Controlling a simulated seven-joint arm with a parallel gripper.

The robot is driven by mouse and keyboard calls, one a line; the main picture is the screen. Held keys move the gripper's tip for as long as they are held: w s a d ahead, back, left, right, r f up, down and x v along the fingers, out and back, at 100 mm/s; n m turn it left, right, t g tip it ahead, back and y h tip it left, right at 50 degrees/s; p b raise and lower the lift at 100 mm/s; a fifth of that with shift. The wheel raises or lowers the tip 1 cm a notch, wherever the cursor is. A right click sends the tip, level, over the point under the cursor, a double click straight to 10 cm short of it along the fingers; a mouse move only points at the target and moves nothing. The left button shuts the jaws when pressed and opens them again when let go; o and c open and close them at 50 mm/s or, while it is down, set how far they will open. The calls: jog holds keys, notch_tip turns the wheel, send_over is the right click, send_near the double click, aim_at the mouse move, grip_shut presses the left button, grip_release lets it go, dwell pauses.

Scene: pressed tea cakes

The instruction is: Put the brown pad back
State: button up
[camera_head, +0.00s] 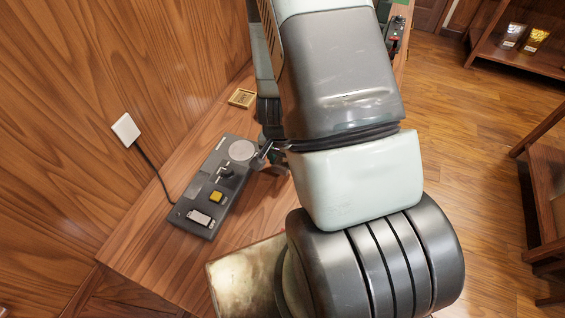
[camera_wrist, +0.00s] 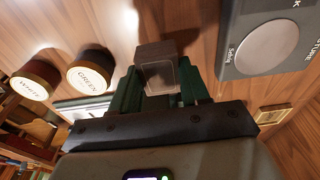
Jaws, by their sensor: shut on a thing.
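My gripper (camera_wrist: 158,88) shows in the wrist view with its two dark green fingers shut on a small brown block, which looks like the brown pad (camera_wrist: 154,52). The pad sticks out past the fingertips, over the wooden counter. Whether it touches the counter I cannot tell. In the head view my arm covers most of the gripper, and the pad cannot be made out there.
A grey device (camera_head: 213,187) with a round silver plate (camera_head: 242,150) and a yellow button lies on the counter. A small wooden tray (camera_head: 242,97) is behind it. Canisters marked WHITE (camera_wrist: 35,80) and GREEN (camera_wrist: 91,71) stand left of my gripper in the wrist view.

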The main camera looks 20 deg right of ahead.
jog(key=shift+f, duration=1.25)
jog(key=shift+f, duration=0.15)
jog(key=o, duration=1)
notch_tip(320, 180, up, 12)
jog(key=s+a, duration=0.1)
notch_tip(320, 180, up, 11)
jog(key=n+t+y, duration=0.1)
jog(key=n+t, duration=0.1)
jog(key=n, duration=0.1)
send_over(280, 165)
jog(key=w+a, duration=0.1)
jog(key=a, duration=0.3)
jog(key=s+r+n+t, duration=0.1)
jog(key=s+r+n, duration=0.1)
jog(key=s+r, duration=0.2)
jog(key=s+a+r+n, duration=0.1)
jog(key=s+r, duration=0.3)
jog(key=r, duration=0.5)
jog(key=s+r+n+t, duration=0.1)
jog(key=s+r+n, duration=0.2)
jog(key=s+r, duration=0.2)
jog(key=shift+a+r+t, duration=0.25)
jog(key=shift+r+t, duration=0.05)
jog(key=shift+r, duration=0.85)
